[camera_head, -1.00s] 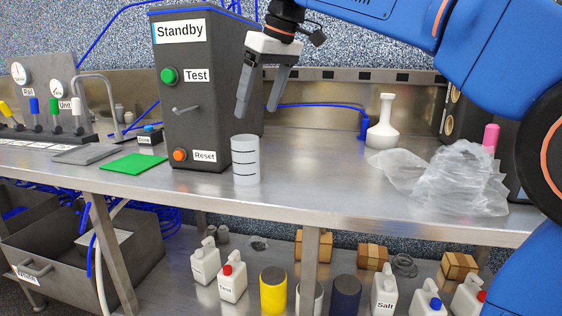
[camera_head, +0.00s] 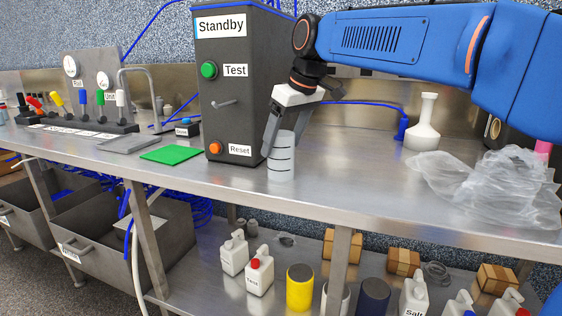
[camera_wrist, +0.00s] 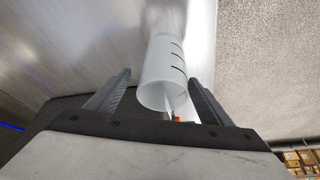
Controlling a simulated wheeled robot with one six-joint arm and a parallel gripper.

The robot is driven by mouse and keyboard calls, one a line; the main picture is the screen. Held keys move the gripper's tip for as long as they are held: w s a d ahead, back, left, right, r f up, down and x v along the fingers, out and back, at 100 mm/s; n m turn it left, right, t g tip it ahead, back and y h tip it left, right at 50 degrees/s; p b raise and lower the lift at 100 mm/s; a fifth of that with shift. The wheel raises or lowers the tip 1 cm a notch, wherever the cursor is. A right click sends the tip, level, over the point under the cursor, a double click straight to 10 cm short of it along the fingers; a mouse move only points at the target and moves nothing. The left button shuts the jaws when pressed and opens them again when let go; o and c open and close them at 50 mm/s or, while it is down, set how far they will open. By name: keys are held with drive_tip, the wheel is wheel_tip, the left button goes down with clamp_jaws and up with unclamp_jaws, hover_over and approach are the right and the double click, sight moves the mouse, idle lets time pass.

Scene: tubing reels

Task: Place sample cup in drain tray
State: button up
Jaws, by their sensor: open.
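The sample cup (camera_head: 281,160) is a pale translucent cylinder with dark level lines. It stands upright on the steel bench in front of the grey machine. My gripper (camera_head: 281,150) is open, with its fingers lowered around the cup in the head view. In the wrist view the cup (camera_wrist: 168,75) shows its open rim between the two spread fingers, with a gap on each side. The drain tray is probably the flat grey tray (camera_head: 128,145) on the bench at left, beside a tap.
The grey Standby machine (camera_head: 228,110) stands behind and left of the cup. A green mat (camera_head: 171,153) lies between it and the grey tray. Crumpled clear plastic (camera_head: 500,190) and a white flask (camera_head: 425,125) are at right. The bench's front edge is close to the cup.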

sight(277, 156)
drive_tip(key=shift+s+x, duration=0.15)
drive_tip(key=shift+x, duration=1.15)
drive_tip(key=shift+s+x, duration=0.1)
drive_tip(key=shift+x, duration=1.25)
drive_tip(key=c, duration=1.3)
drive_tip(key=shift+o, duration=0.2)
